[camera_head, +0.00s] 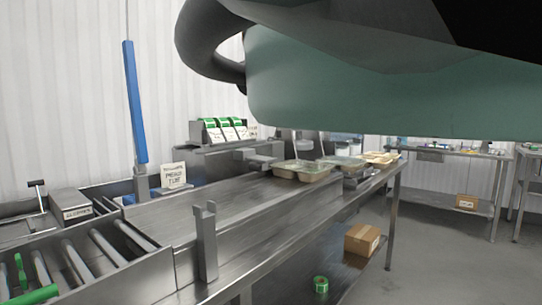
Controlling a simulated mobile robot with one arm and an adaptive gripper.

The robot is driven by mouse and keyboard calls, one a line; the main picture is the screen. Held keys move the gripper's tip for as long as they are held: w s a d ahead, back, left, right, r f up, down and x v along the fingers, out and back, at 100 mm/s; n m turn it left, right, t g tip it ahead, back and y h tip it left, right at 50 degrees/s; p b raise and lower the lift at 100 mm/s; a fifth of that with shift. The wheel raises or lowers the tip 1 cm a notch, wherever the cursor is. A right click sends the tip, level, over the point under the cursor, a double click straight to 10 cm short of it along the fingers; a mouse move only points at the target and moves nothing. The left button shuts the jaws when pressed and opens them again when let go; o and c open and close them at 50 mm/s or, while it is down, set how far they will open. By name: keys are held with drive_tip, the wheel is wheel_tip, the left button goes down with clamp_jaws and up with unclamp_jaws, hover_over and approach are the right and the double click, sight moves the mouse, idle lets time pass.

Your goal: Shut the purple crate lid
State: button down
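No purple crate and no purple lid show in the head view. My gripper is not in view either. Large, close teal-green and black parts fill the upper right, with a thick dark cable looping at their left. They hide much of the background there.
A roller conveyor (85,262) is at the lower left. A cardboard box (362,239) sits on the lower shelf. Floor (440,255) is free at right.

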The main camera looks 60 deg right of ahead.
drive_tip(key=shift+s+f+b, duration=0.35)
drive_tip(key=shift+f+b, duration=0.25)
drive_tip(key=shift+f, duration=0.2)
